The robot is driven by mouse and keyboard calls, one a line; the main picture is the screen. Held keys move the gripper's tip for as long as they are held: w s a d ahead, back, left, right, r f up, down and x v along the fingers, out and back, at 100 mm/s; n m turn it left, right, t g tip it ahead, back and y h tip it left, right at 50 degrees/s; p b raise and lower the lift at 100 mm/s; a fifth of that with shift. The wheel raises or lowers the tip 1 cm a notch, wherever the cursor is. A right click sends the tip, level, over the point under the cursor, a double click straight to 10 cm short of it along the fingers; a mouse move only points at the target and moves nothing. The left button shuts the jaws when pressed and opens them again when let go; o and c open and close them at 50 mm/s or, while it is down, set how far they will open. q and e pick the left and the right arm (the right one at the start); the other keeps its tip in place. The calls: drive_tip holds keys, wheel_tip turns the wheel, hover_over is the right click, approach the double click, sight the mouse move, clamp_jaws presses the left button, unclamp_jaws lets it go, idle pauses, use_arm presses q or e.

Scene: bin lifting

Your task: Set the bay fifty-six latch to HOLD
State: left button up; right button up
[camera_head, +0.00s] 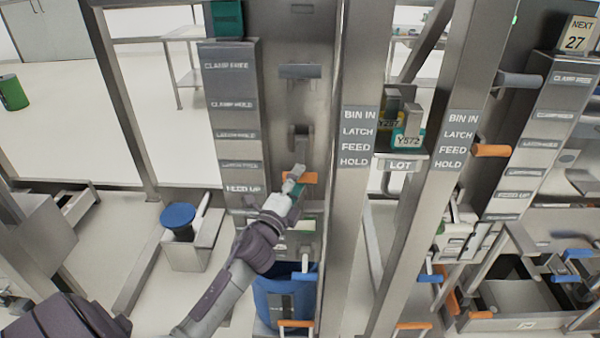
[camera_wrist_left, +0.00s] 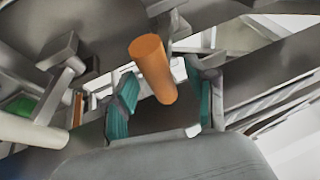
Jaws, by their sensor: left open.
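An orange latch handle (camera_head: 305,178) sticks out from the left grey bay column, a little below the picture height of the HOLD line on the label plate (camera_head: 357,138) to its right. My left gripper (camera_head: 292,184) is at this handle. In the left wrist view the orange handle (camera_wrist_left: 153,68) lies between the two teal fingertips of my open left gripper (camera_wrist_left: 164,102), with gaps on both sides. A second orange handle (camera_head: 491,151) is on the right bay, level with FEED on its plate (camera_head: 456,140). I cannot read a bay number fifty-six. My right gripper is not in view.
A blue bin (camera_head: 275,298) stands below my left arm at the foot of the left bay. Steel posts stand right of the left gripper. A LOT shelf (camera_head: 400,165) with small tagged blocks sits between them. Open floor (camera_head: 110,120) lies left.

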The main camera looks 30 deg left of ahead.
use_arm(q)
drive_tip(key=shift+x, duration=0.85)
drive_tip(key=shift+c, duration=0.3)
